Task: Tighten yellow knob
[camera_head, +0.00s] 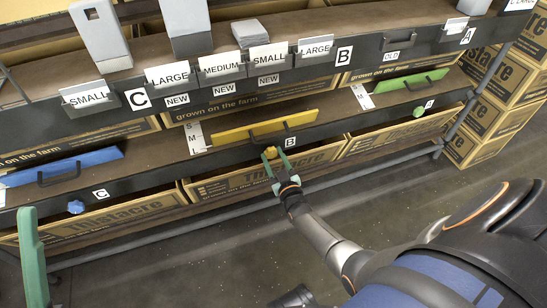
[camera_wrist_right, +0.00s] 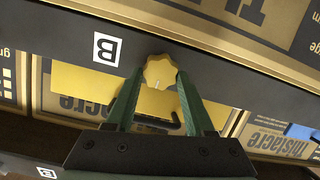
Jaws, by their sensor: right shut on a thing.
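The yellow knob (camera_head: 271,153) sits on the front rail of the lower shelf, below and left of the B label (camera_head: 291,142). My right gripper (camera_head: 274,158) reaches up to it from below, with its two green fingers at either side of the knob. In the right wrist view the lobed yellow knob (camera_wrist_right: 159,70) lies between the fingertips of my right gripper (camera_wrist_right: 157,80), which are shut on it. A green finger of my left gripper (camera_head: 32,255) shows at the lower left; its opening cannot be seen.
A yellow panel (camera_head: 262,129) with a dark handle lies behind the knob. A blue knob (camera_head: 76,207) and a green knob (camera_head: 418,111) sit on the same rail. Cardboard boxes (camera_head: 265,177) stand below the shelf. The floor (camera_head: 200,265) in front looks clear.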

